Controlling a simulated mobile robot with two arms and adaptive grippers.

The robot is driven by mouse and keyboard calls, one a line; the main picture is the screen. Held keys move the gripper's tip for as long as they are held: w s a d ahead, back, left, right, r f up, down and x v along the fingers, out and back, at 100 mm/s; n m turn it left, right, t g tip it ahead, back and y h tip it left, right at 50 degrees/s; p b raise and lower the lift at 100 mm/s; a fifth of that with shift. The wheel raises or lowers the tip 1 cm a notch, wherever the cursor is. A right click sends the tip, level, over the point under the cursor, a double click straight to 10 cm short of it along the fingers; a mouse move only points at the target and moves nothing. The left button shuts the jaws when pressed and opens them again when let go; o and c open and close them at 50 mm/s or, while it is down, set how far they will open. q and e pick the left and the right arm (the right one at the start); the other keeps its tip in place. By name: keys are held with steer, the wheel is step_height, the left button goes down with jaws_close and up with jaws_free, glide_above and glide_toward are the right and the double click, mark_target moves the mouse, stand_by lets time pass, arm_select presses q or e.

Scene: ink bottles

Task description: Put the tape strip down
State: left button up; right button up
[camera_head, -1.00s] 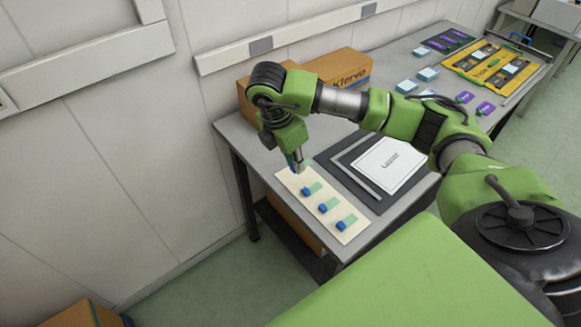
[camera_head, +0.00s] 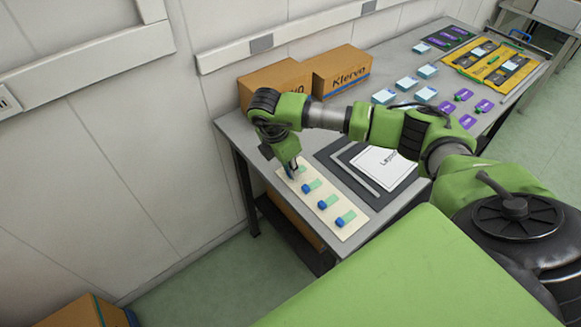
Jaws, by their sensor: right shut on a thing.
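A cream card (camera_head: 347,233) lies at the near end of the grey table. On it sit three green tape strips with blue ends: an upper one (camera_head: 316,184), a middle one (camera_head: 332,200) and a lower one (camera_head: 350,215). My right gripper (camera_head: 291,173) points down at the card's far upper corner. It is shut on a tape strip, mostly hidden by the fingers; a bit of green shows beside the tips. I cannot tell whether that strip touches the card. My left gripper is out of view.
A dark mat with a white sheet (camera_head: 382,165) lies right of the card. Two cardboard boxes (camera_head: 341,72) stand behind my arm. Light blue boxes (camera_head: 384,96), purple pieces (camera_head: 467,121) and a yellow tray (camera_head: 470,72) occupy the far table.

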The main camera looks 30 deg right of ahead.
steer(key=o, duration=0.7)
steer(key=shift+f, duration=0.1)
steer(key=shift+r, duration=0.4)
steer(key=b+v, duration=0.2)
steer(key=v, duration=0.9)
steer(key=shift+r, duration=0.35)
steer(key=shift+a, duration=0.15)
